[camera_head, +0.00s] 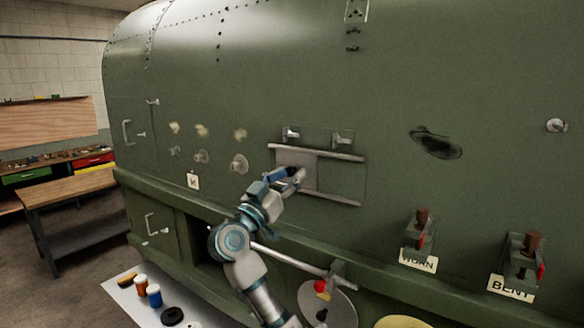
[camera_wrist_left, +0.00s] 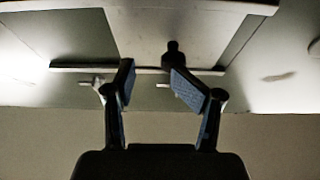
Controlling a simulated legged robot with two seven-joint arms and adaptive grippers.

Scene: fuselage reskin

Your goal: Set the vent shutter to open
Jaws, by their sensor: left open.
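The vent shutter (camera_head: 297,158) is a grey plate between two horizontal rails on the green fuselage, at the left part of the rails in the head view. The right part between the rails shows green. In the left wrist view the plate (camera_wrist_left: 200,30) is pale, with a dark knob (camera_wrist_left: 173,50) standing off it. My left gripper (camera_head: 298,174) is in front of the plate. In the left wrist view its fingers (camera_wrist_left: 150,70) are open, with the knob beyond and near the right fingertip; contact cannot be told. The gripper hides the knob in the head view. My right gripper is not in view.
Below are a horizontal bar (camera_head: 290,258) and a grey disc with a red knob (camera_head: 321,286). Two clamps stand at the right, behind labels, one reading BENT (camera_head: 511,288). A workbench (camera_head: 80,187) stands at far left.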

